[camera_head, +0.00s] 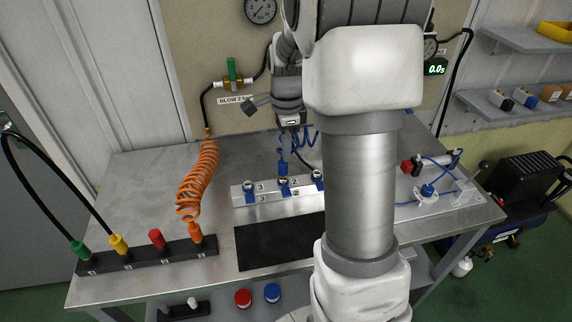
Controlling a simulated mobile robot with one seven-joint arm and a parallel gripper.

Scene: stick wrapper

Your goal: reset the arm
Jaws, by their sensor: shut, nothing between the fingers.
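My arm rises in front of the bench and fills the middle of the view, hiding part of the table and the wall. Its far end hangs down left of the big white link. My gripper (291,122) is shut and empty, above the back of the metal manifold block (241,197), which bears number labels and blue fittings. The fingertips are small and partly lost against the blue coiled hose (283,157) behind and below them.
The steel table (135,190) has free room at its left. An orange coiled hose (198,180) hangs to a black strip (145,262) with coloured plugs. A black mat (270,250) lies in front of the manifold. A blue-tubed assembly (428,190) stands at right.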

